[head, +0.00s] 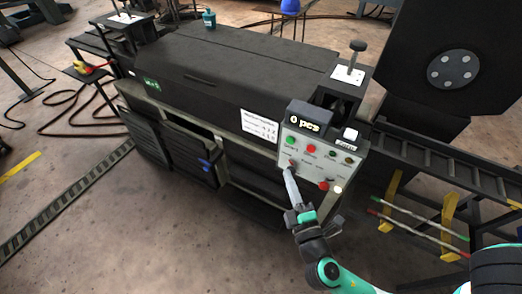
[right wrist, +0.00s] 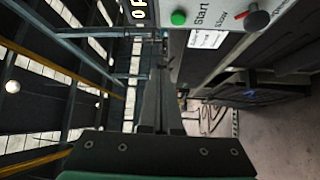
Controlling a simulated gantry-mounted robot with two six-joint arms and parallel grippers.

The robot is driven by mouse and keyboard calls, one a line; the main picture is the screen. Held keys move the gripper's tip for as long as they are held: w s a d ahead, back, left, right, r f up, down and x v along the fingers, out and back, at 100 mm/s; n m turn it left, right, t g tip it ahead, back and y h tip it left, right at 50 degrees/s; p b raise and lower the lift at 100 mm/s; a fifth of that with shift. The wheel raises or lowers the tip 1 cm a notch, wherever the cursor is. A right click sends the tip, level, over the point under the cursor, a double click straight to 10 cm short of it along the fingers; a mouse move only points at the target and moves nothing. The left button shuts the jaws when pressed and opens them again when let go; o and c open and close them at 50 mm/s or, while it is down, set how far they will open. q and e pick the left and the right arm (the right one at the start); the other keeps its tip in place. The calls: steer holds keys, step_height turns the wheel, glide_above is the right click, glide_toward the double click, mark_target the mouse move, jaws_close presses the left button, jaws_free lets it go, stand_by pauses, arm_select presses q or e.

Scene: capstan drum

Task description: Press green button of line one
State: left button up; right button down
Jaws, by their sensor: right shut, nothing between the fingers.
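The grey control panel (head: 325,165) is on the front right end of the long black machine. Its green button (head: 291,141) is at the panel's upper left, with a red button (head: 311,148) to its right. The right wrist view shows a green button (right wrist: 178,18) labelled "Start" at the top, beside a dark knob (right wrist: 257,18). My right gripper (head: 289,172) is shut and empty. In the head view its tips are just below the green button, at the panel's lower left, apart from the button; whether they touch the panel cannot be told. My left gripper is out of view.
A dark rail (head: 430,165) and yellow brackets (head: 447,215) are at the right. Open floor (head: 130,230) lies front left.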

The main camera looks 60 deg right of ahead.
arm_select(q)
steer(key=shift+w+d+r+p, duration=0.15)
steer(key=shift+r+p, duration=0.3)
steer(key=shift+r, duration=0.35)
arm_select(e)
steer(key=s+f, duration=0.1)
steer(key=s+f+n+y, duration=0.1)
steer(key=shift+s+d, duration=0.1)
steer(key=shift+s, duration=0.3)
glide_toward(287, 141)
steer(key=w+a+x, duration=0.1)
steer(key=x, duration=0.4)
steer(key=shift+d+r+p, duration=0.25)
steer(key=shift+d+p, duration=0.25)
steer(key=shift+d, duration=0.25)
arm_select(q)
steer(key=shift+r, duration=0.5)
arm_select(e)
steer(key=shift+f, duration=0.1)
